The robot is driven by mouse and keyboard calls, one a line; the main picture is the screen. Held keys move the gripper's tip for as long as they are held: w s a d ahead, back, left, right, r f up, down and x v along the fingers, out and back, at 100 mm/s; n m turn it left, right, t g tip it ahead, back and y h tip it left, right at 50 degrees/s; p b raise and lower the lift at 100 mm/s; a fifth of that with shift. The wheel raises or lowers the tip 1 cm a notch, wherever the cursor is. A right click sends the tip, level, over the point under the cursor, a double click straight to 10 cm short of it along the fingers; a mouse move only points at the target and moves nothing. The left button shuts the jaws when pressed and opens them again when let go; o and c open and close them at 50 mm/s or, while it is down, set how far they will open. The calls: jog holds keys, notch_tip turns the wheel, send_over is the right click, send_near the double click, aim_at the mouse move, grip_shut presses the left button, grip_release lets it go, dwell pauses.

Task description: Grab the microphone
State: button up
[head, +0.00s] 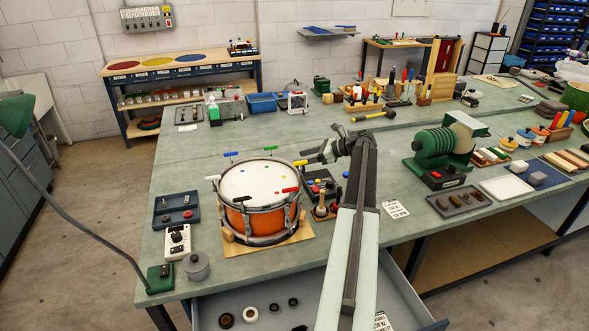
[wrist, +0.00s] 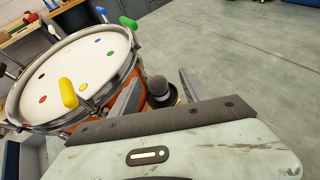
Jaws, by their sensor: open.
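The microphone (wrist: 158,87) shows in the wrist view as a dark grey rounded head, just beside the drum's rim. A dark round part with a pale ring shows below it. My gripper (wrist: 162,80) is open, with one finger on each side of the microphone in that view. I cannot tell how far below or beyond the fingertips it lies. In the head view my gripper (head: 322,154) is over the bench, behind and right of the drum. I cannot clearly make out the microphone there.
The orange drum (head: 257,220) with coloured key handles stands close left of my arm; it fills the left of the wrist view (wrist: 75,65). A green coil machine (head: 440,150) stands to the right. An open drawer (head: 400,293) sticks out in front.

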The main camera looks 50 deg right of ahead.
jog(key=b+x, duration=0.1)
jog(key=x, duration=0.2)
jog(key=b+x, duration=0.1)
jog(key=x, duration=0.2)
jog(key=shift+s+a+f, duration=0.2)
jog(key=shift+s+a, duration=0.05)
grip_shut()
